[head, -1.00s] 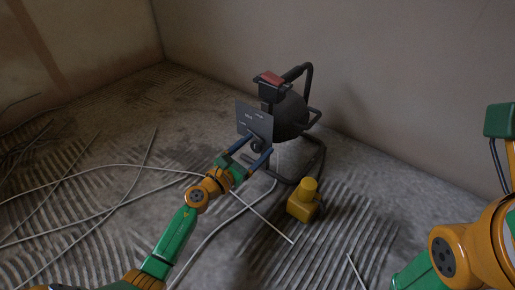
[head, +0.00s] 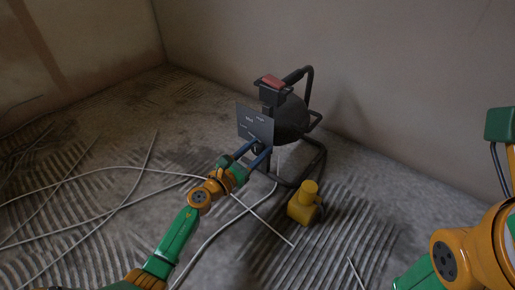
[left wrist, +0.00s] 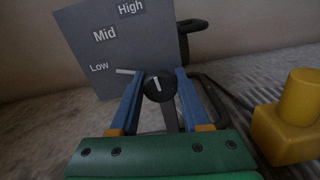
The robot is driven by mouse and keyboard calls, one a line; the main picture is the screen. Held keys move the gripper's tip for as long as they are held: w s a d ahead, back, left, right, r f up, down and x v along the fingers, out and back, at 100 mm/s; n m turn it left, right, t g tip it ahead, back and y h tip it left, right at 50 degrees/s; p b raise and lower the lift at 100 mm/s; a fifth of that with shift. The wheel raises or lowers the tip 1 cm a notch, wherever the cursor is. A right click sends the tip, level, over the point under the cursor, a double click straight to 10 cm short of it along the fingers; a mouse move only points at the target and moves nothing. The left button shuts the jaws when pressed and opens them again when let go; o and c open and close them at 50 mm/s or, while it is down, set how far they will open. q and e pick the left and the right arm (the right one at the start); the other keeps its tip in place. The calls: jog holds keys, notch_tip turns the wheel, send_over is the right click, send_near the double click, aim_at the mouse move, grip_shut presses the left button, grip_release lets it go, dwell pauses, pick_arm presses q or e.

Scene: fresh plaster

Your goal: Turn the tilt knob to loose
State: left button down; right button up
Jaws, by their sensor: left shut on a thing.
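A black knob (left wrist: 158,87) with a white pointer line sits at the lower edge of a grey plate (left wrist: 110,50) in the left wrist view. The plate reads High, Mid and Low, with a white mark beside Low. The pointer line stands nearly upright in that view. My left gripper (left wrist: 159,82) is shut on the knob, one blue finger on each side. In the head view my left gripper (head: 256,153) reaches the foot of the plate (head: 255,122) and mostly hides the knob. My right gripper is out of view.
The plate belongs to a dark round-bodied device (head: 290,118) on a black tube frame, with a red top part (head: 270,81). A yellow block with a cylinder on top (head: 303,205) stands at its right. Pale cables (head: 215,233) lie across the ridged floor. Walls rise behind.

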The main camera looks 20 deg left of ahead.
pick_arm(q)
jog(key=n+p, duration=0.1)
jog(key=n, duration=0.3)
jog(key=n+p, duration=0.1)
jog(key=n, duration=0.3)
jog(key=n+p, duration=0.1)
jog(key=n, duration=0.2)
jog(key=n+p, duration=0.1)
jog(key=n, duration=0.3)
jog(key=n+p, duration=0.1)
jog(key=n, duration=0.3)
jog(key=shift+n, duration=0.3)
jog(key=n+p, duration=0.1)
jog(key=n, duration=0.3)
jog(key=shift+a+n+p, duration=0.1)
jog(key=shift+n+p, duration=0.2)
jog(key=shift+n, duration=1.2)
jog(key=shift+f+n+p, duration=0.1)
jog(key=shift+n+p, duration=0.3)
jog(key=shift+n, duration=1)
